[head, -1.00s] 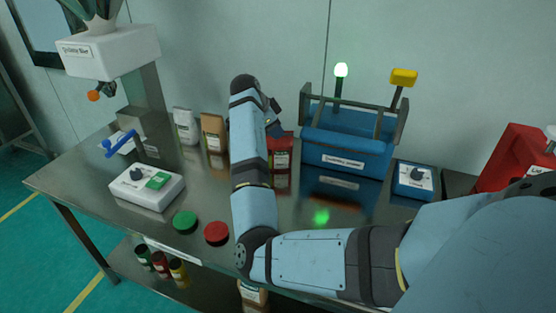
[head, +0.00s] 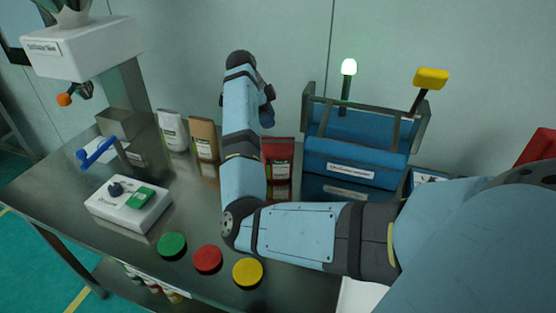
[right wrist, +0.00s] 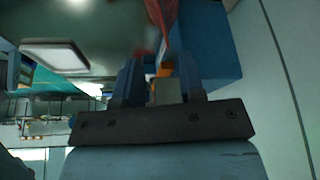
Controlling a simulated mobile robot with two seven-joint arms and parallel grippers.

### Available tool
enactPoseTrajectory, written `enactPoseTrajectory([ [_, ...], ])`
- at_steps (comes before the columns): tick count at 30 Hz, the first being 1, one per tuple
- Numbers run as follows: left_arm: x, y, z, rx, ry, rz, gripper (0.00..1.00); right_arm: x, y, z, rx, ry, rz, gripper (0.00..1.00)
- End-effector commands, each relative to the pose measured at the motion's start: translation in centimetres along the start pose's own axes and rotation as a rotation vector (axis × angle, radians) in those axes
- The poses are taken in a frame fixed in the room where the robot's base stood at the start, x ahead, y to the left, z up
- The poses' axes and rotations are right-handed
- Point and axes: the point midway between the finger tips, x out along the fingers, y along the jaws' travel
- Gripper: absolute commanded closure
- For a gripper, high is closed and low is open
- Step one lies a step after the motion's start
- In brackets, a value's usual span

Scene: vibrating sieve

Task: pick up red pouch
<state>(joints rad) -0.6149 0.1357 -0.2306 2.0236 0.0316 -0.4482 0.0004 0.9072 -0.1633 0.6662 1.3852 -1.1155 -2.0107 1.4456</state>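The red pouch (head: 278,158) stands upright on the steel table in the head view, just right of my right forearm, with its left part close behind the arm. It also shows in the right wrist view (right wrist: 162,18), red and blurred, just beyond the fingers. My right gripper (right wrist: 160,78) is open, its two dark fingers apart with the pouch's edge in line with the gap. In the head view the right gripper is mostly hidden behind my wrist. I cannot tell whether the fingers touch the pouch. My left gripper is not in view.
A blue sieve box (head: 352,160) with a lit green lamp stands right of the pouch. A brown pouch (head: 204,140) and a white pouch (head: 172,130) stand to the left. Green (head: 172,245), red (head: 207,258) and yellow (head: 247,272) discs lie near the front edge.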

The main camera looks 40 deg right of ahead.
Motion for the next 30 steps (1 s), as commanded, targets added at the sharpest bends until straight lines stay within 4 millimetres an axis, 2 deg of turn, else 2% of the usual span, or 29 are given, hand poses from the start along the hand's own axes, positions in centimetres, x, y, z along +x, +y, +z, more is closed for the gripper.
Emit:
enactPoseTrajectory([
  [1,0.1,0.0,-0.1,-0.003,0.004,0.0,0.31,0.8,0.0,-0.1,0.001,0.003,0.0,0.64],
  [10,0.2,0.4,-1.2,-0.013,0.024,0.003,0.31,2.7,-0.1,0.0,-0.001,0.002,0.0,0.64],
  [18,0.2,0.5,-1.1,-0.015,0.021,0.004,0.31,6.4,-0.4,0.1,0.0,0.0,0.0,0.64],
  [30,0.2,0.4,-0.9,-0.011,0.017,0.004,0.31,6.7,-0.4,0.1,0.0,-0.001,-0.001,0.64],
])
